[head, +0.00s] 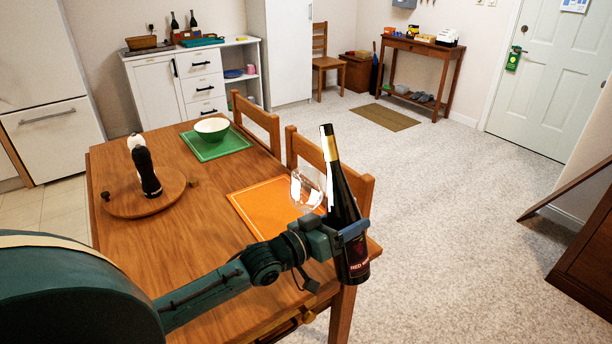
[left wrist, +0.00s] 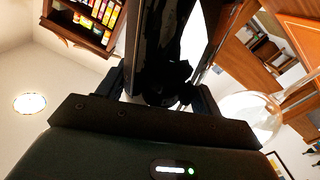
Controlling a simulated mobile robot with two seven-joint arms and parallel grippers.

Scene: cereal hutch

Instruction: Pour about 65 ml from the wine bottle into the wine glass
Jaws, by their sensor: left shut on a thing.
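The dark wine bottle (head: 343,215) with a red label is in my left gripper (head: 347,232), which is shut on its body. The bottle stands nearly upright, leaning slightly left at its neck, near the table's right corner. In the left wrist view the bottle (left wrist: 160,45) fills the space between the fingers of the gripper (left wrist: 165,95). The clear wine glass (head: 307,190) is just left of the bottle, at the orange mat's right side; its lower part is hard to see behind the gripper. The glass also shows in the left wrist view (left wrist: 250,112). My right gripper is not seen.
The wooden table (head: 195,255) holds an orange mat (head: 262,208), a green mat (head: 205,150) with a white bowl (head: 211,128), and a round board (head: 125,205) with two mills. The floor right of the table is clear.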

